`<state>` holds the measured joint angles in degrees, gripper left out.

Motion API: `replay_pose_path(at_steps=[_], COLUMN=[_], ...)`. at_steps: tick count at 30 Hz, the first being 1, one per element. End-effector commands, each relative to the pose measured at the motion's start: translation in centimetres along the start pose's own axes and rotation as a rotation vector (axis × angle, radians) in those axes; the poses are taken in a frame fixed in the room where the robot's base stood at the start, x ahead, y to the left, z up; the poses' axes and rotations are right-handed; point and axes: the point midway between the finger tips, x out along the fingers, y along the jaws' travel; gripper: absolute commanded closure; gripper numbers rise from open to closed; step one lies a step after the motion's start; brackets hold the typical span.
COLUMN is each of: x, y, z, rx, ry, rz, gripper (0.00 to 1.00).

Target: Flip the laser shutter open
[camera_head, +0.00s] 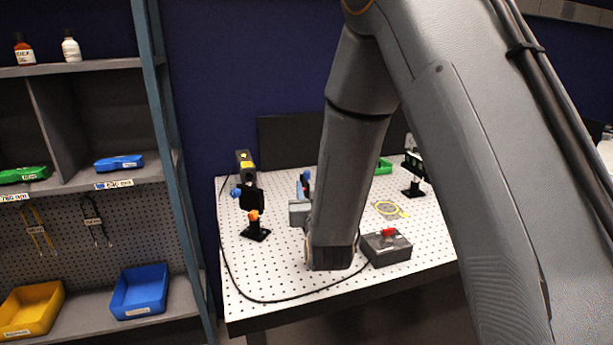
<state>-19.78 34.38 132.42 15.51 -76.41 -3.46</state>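A black post-mounted unit (250,198) with a blue knob on its left and an orange part low on its front stands at the left of the white perforated table (262,279). It may be the laser shutter; its flap position is too small to tell. A dark box with a yellow warning label (245,163), perhaps the laser, is just behind it. My arm's lower link hangs over the table to the right of the unit. A small grey block (299,212) shows at this link's left edge and may be part of my gripper. The fingers are not discernible.
A grey control box with a red switch (388,246) sits right of my arm, with a black cable (290,300) looping along the table front. Another black mount (413,172) stands at the back right. A shelf with bins (140,290) is at left.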

Motion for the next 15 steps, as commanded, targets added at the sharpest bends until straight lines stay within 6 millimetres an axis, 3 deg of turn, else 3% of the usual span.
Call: replay_pose_path(at_steps=[5, 15], x=[1.2, 6.2], y=[-0.1, -0.1], z=[-0.3, -0.5], rx=[-0.001, -0.001], ry=[0.017, 0.015], rz=[0.001, 0.001], gripper=[0.64, 0.64])
